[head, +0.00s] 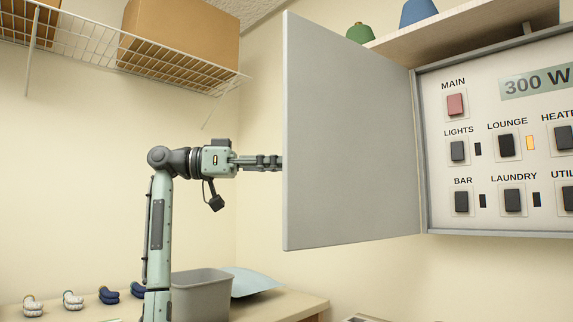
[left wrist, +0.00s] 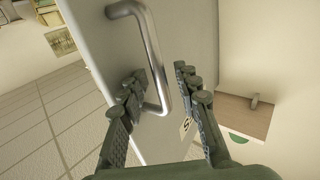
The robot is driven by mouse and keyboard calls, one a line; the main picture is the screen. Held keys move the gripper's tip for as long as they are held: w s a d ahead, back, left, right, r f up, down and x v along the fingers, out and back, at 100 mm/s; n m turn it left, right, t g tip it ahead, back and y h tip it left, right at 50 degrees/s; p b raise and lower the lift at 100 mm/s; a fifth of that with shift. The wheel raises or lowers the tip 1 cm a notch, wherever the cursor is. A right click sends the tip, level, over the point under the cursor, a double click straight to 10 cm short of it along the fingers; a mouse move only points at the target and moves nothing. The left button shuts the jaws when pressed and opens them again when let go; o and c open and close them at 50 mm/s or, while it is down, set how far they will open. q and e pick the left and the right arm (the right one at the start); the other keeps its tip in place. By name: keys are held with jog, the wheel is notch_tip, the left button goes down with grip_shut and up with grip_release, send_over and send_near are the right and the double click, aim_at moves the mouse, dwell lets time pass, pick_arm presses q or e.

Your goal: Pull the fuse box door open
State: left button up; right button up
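The fuse box door (head: 350,140) is a plain grey panel standing swung out to the left, hinged at the left side of the fuse box (head: 421,150), whose labelled switches are exposed. In the left wrist view the door's outer face (left wrist: 188,30) carries a curved metal handle (left wrist: 150,45). My left gripper (left wrist: 160,82) is open, its fingers apart on either side of the handle's lower part; I cannot tell whether either finger touches it. In the head view my left gripper (head: 262,162) reaches behind the door, which hides its fingertips. My right gripper is not in view.
A wire shelf (head: 90,45) with cardboard boxes (head: 180,40) hangs at upper left. A wooden shelf (head: 465,32) with spools is above the fuse box. A grey bin (head: 200,293) stands on the bench (head: 290,304) below. The wall between door and bench is clear.

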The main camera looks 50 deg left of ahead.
pick_arm(q)
jog(key=v, duration=1.1)
jog(key=shift+s+a, duration=0.25)
jog(key=shift+s, duration=0.05)
